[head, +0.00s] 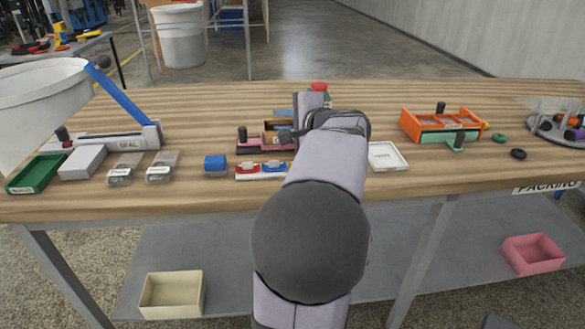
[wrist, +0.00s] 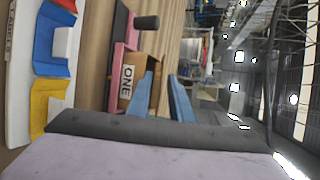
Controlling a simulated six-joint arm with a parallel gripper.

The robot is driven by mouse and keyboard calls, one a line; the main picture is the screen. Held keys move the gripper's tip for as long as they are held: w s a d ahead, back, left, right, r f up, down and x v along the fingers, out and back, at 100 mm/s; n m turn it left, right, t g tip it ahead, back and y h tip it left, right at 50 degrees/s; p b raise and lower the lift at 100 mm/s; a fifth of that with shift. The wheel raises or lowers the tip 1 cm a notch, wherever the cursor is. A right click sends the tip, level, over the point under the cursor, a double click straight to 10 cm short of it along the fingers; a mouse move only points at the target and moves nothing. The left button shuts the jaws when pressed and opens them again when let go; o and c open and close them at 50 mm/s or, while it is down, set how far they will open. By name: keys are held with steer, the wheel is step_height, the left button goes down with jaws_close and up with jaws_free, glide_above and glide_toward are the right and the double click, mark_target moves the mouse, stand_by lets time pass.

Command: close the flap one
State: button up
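A small brown cardboard box (wrist: 146,68) with a white "ONE" label sits in a pink fixture (wrist: 118,62) with a black knob. In the head view, the box (head: 271,126) and pink fixture (head: 250,145) show just left of my arm, partly hidden by it. My gripper (wrist: 162,76) has two blue fingers, apart with nothing seen between them. In the wrist view, which is turned sideways, one finger overlaps the box's lower corner. I cannot tell if it touches. The box's flap is not clearly distinguishable, and its far side is hidden.
A white tray with red and blue pieces (head: 262,172) lies in front of the fixture. An orange fixture (head: 438,124) stands further right. Open tabletop lies behind.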

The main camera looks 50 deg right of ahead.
steer(key=shift+w+r+g+p, duration=0.1)
steer(key=shift+r+g+p, duration=0.35)
steer(key=shift+p, duration=2)
